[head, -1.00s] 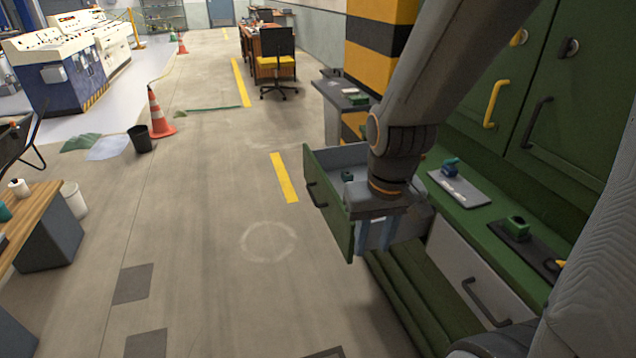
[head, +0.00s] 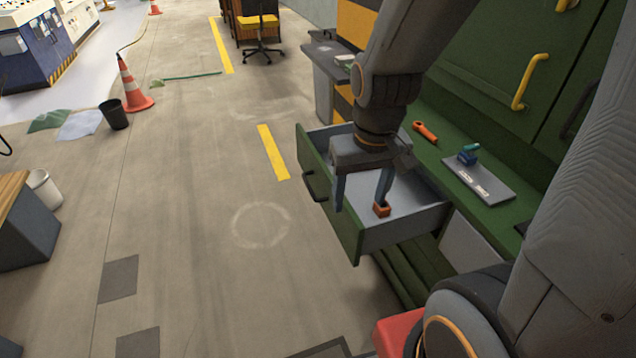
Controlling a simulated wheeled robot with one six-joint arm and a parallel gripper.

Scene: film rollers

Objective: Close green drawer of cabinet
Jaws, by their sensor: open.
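The green drawer (head: 345,225) of the green cabinet (head: 485,100) is pulled out, its grey inside showing. A dark handle (head: 313,186) is on its green front panel. My gripper (head: 360,206) hangs over the drawer with its two blue-grey fingers apart and nothing between them that I can make out. One finger is near the front panel, the other over the inside; I cannot tell whether either touches. A small orange-brown block (head: 382,209) is in the drawer near the right finger. My arm hides part of the drawer's far side.
On the green counter are an orange-handled tool (head: 425,132) and a grey plate (head: 478,180) with a blue-green piece. A traffic cone (head: 132,88) and a black bin (head: 114,114) stand at left. The floor before the drawer is clear.

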